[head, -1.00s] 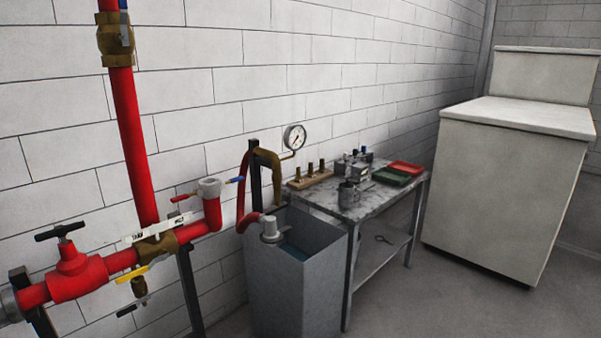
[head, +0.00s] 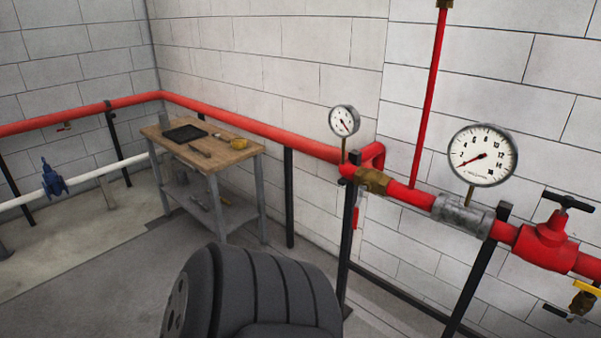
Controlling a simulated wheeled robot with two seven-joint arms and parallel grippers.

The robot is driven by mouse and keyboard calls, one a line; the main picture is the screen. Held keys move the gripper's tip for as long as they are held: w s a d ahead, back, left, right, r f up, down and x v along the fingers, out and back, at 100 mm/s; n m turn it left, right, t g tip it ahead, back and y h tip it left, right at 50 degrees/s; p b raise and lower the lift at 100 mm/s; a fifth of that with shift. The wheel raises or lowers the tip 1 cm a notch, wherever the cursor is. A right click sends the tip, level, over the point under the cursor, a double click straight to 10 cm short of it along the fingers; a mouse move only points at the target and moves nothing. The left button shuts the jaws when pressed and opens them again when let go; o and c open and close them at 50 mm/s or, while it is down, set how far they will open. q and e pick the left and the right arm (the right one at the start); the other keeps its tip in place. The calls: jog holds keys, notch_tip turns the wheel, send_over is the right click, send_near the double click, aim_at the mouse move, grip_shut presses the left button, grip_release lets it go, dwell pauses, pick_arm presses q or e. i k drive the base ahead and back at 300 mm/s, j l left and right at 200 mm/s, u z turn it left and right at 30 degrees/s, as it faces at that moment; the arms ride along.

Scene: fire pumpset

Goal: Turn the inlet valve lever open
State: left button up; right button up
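A red pipe run (head: 400,194) along the right wall carries a brass valve body (head: 372,181). A red lever-like piece (head: 357,218) hangs below it, roughly across the pipe and partly hidden by a black post. It may be the inlet valve lever, but I cannot tell for sure. Further right is a red valve with a black T-handle (head: 548,238). A yellow lever (head: 588,286) is cut off at the right edge. Neither gripper is in view.
Two gauges, one small (head: 344,121) and one large (head: 482,155), stand on the pipe. A wooden-topped bench (head: 232,155) holds a black tray. A blue valve (head: 53,178) is on a white pipe. A dark ribbed body (head: 270,295), perhaps mine, blocks the bottom middle.

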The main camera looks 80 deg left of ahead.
aim_at(356, 209)
jog(key=u, duration=1.9)
